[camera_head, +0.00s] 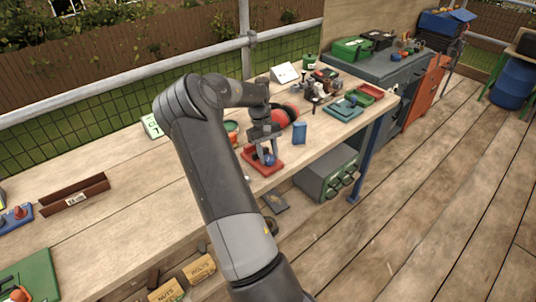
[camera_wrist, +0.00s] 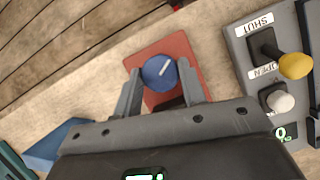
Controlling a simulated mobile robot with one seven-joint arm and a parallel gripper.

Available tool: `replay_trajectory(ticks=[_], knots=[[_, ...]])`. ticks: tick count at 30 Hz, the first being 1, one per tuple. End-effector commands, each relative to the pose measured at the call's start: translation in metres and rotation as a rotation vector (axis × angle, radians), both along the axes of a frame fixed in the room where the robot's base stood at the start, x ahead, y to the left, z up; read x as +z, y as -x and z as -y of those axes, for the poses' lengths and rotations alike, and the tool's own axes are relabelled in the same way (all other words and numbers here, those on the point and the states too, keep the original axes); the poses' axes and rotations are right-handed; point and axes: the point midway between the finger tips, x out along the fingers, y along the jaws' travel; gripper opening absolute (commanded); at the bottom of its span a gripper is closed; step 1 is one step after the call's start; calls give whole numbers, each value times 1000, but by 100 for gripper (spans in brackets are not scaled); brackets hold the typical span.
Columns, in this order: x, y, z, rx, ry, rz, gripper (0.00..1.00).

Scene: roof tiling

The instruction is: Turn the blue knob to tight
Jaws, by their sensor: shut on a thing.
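The blue knob (camera_wrist: 157,75) sits on a red plate (camera_wrist: 187,48) in the wrist view. A white line on its face slants toward the upper right. In the head view the blue knob (camera_head: 270,160) shows low between my fingers, over the red plate (camera_head: 262,169) near the bench's front edge. My gripper (camera_wrist: 160,78) points down and is shut on the knob, one finger on each side. It also shows in the head view (camera_head: 266,156). A dark patch on the plate below the knob is partly hidden by my gripper. No "tight" mark is readable.
A grey panel (camera_wrist: 240,62) marked SHUT and OPEN, with yellow-tipped and white-tipped levers, stands right of the plate in the wrist view. A blue block (camera_head: 299,133) stands right of my gripper. A brown tray (camera_head: 88,187) lies left; bare bench lies between.

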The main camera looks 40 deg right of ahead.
Motion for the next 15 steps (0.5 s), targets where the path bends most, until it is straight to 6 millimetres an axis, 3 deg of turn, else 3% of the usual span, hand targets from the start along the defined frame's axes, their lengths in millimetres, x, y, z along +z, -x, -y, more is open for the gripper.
replay_trajectory(ticks=[15], knots=[[1,1,3,-398,-2,3,15]])
